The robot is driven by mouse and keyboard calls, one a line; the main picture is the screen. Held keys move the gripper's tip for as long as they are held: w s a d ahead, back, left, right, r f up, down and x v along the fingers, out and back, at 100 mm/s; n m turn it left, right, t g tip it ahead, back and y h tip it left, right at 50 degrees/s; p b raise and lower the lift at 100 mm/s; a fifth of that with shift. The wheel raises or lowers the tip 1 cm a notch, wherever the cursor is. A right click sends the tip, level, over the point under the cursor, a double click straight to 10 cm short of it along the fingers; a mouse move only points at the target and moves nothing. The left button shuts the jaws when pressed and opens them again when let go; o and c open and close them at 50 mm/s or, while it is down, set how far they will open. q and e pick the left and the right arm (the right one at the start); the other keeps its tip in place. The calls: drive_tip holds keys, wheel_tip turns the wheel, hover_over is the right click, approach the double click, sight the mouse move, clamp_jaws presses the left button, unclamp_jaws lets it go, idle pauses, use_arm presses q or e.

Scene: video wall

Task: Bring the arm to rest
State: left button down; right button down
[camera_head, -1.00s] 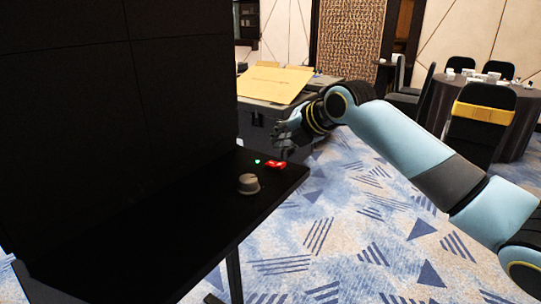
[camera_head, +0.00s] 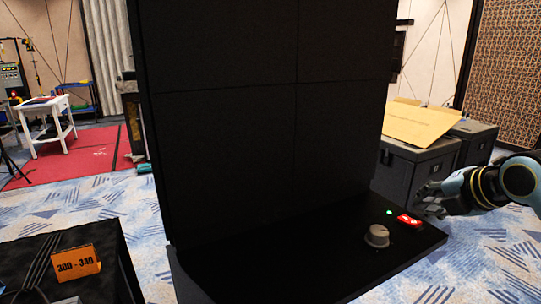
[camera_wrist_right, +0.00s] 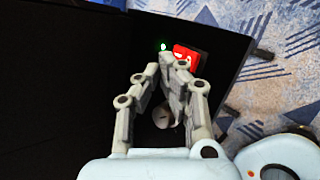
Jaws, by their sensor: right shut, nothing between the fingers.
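My right gripper (camera_head: 426,204) is at the right side of the head view, over or beside the right end of the black shelf (camera_head: 300,283). Its fingers are shut and empty, and they show large in the right wrist view (camera_wrist_right: 162,75). A red switch (camera_head: 409,220) sits on the shelf just left of the fingers in the head view. It also shows beyond the fingertips in the wrist view (camera_wrist_right: 189,57). I cannot tell whether the fingers touch it. My left gripper is out of view.
A grey knob (camera_head: 377,236) and a small green light (camera_head: 389,212) are on the shelf. The dark video wall (camera_head: 265,110) rises behind it. Dark cases (camera_head: 408,172) stand at the right. A black table with an orange sign (camera_head: 76,262) is at lower left. Carpet lies between.

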drive_tip(key=s+a+f+m, duration=0.1)
drive_tip(key=s, duration=0.1)
drive_tip(key=s+a+f+m+g, duration=0.1)
drive_tip(key=s+f+m, duration=0.1)
drive_tip(key=s, duration=0.1)
drive_tip(key=s+a+f+m, duration=0.2)
drive_tip(key=s, duration=0.1)
drive_tip(key=shift+s+a+g, duration=0.1)
drive_tip(key=shift+g, duration=0.3)
drive_tip(key=s+a+f+m+g+h, duration=0.1)
drive_tip(key=s+a+m+g, duration=0.1)
drive_tip(key=s+m, duration=0.85)
drive_tip(key=s+a+f+m+g+h, duration=0.1)
drive_tip(key=s+a+f+m+g, duration=0.15)
drive_tip(key=s+m, duration=0.85)
drive_tip(key=s+d+f+n+g+b, duration=0.1)
drive_tip(key=s+f+b, duration=0.1)
drive_tip(key=f, duration=1.2)
drive_tip(key=s+d+f+n+g+b, duration=0.1)
drive_tip(key=s+d+f+n+b, duration=0.1)
drive_tip(key=f, duration=1.3)
drive_tip(key=s+f+b, duration=0.4)
drive_tip(key=s+f, duration=1.5)
drive_tip(key=f, duration=0.2)
drive_tip(key=shift+d+g, duration=0.45)
drive_tip(key=shift+m, duration=0.25)
